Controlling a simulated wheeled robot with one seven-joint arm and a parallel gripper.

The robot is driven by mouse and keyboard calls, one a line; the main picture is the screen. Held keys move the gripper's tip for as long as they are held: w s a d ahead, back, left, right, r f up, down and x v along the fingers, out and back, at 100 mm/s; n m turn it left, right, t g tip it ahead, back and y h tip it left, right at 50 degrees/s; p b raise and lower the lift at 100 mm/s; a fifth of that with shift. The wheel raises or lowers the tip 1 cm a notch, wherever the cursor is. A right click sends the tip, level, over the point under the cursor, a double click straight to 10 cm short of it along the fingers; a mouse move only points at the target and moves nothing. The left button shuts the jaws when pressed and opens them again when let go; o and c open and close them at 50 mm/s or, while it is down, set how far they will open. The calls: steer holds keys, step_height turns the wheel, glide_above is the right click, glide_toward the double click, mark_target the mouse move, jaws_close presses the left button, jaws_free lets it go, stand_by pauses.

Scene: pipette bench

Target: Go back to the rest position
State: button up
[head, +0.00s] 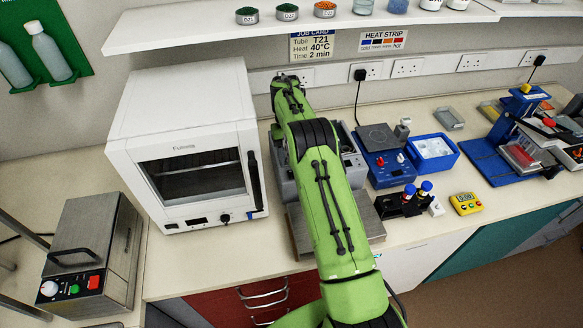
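My green arm reaches up from the bottom of the head view across the front of the bench, over grey equipment and in front of the wall. Its far end is near the wall, just right of the white oven. My gripper cannot be made out in this view, so whether it is open, shut or holding something does not show. The arm covers much of the grey device (350,158) beneath it and part of a flat metal plate (370,222).
A white oven (186,100) stands close left of the arm. To the right are a blue hotplate (383,175), a blue ice tray (453,163), a black tube rack (390,208) and a yellow timer (466,203). A shelf (200,30) overhangs the back.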

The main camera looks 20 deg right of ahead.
steer(key=shift+v, duration=1.6)
steer(key=s+a+r+n+t+h+b, duration=0.1)
steer(key=s+a+r+t+b, duration=0.15)
steer(key=s+r, duration=0.45)
steer(key=s+a+r+t+b, duration=0.1)
steer(key=s+a+r+t, duration=0.3)
steer(key=r, duration=0.6)
steer(key=s+a+f+t+b, duration=0.1)
steer(key=s+a+f+b, duration=0.1)
steer(key=s, duration=0.9)
steer(key=s+a+f+n+t+b, duration=0.1)
steer(key=s+f, duration=0.3)
steer(key=s, duration=0.8)
steer(key=shift+s+a+f+b, duration=0.25)
steer(key=shift+a+b, duration=0.15)
steer(key=shift+a, duration=0.2)
